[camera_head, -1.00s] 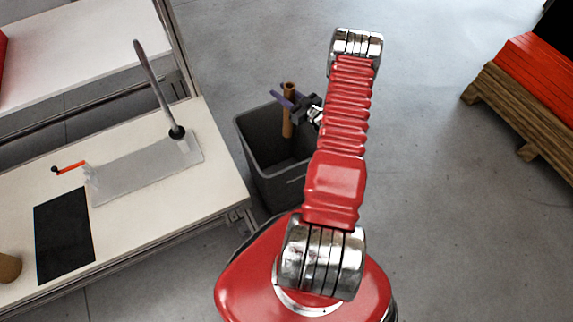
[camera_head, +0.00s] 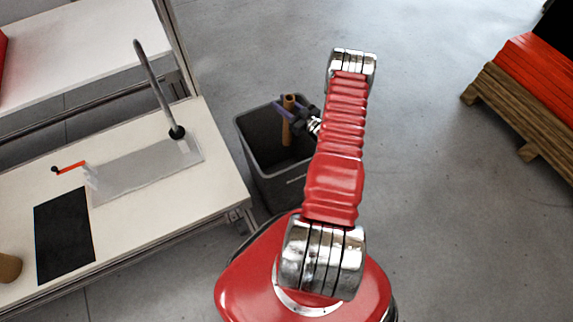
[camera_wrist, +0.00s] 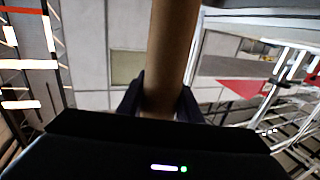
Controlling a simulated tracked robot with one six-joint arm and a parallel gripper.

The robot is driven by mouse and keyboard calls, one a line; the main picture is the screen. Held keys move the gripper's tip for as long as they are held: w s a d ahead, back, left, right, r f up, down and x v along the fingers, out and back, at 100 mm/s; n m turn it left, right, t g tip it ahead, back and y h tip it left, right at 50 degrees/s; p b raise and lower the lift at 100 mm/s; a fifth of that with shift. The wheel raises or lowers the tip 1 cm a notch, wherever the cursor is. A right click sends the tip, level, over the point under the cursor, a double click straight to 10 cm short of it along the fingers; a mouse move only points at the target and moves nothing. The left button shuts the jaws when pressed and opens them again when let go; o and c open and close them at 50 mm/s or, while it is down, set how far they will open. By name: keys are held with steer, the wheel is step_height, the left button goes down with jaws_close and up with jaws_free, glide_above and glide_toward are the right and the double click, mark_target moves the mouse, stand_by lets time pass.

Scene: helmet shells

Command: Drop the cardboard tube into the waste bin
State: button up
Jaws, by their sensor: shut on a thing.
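The brown cardboard tube (camera_head: 287,126) is upright in the head view, over the opening of the dark grey waste bin (camera_head: 285,190). Its lower part shows against the bin's inside; I cannot tell how far below the rim its end is. My gripper (camera_head: 285,107) is shut on the tube near its upper part. In the wrist view the tube (camera_wrist: 172,55) stands between the two dark fingers of my gripper (camera_wrist: 160,103), and its lower end is hidden by the gripper body.
A white workbench (camera_head: 215,185) stands left of the bin, with a grey plate (camera_head: 140,172), a black mat (camera_head: 64,235) and a brown cylinder (camera_head: 8,267) at its left edge. A wooden pallet (camera_head: 520,115) with orange stock is at the right.

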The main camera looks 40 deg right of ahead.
mark_target(286, 96)
steer(key=shift+f, duration=2)
steer(key=o, duration=1.1)
steer(key=shift+r, duration=4.95)
